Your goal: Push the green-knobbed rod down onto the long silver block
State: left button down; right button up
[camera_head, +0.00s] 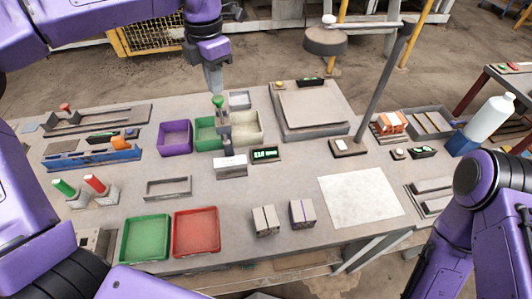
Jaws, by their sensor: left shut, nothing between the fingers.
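The green-knobbed rod (218,101) stands upright in a small grey press (225,132) near the middle back of the table. Its knob is raised above the press body. A silver block (230,167) sits low at the front of the press; I cannot tell whether the rod touches it. My left gripper (215,90) comes in from the top left, pointing down, shut and empty. Its tips are just above the green knob; I cannot tell whether they touch it. My right arm shows at the lower right, but its gripper is out of view.
Purple (175,138), green (206,146) and cream (258,139) bins stand beside and behind the press. A small green display (265,154) is just right of it. A lamp pole (388,80) rises further right. Green (145,258) and red (196,254) trays lie at the front.

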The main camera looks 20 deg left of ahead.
pick_arm(q)
jog(key=shift+f, duration=0.1)
notch_tip(320, 180, down, 8)
jog(key=b, duration=0.5)
jog(key=shift+f, duration=0.25)
dwell(1.9)
jog(key=shift+r, duration=0.15)
dwell(0.6)
notch_tip(320, 180, up, 7)
jog(key=p, duration=0.7)
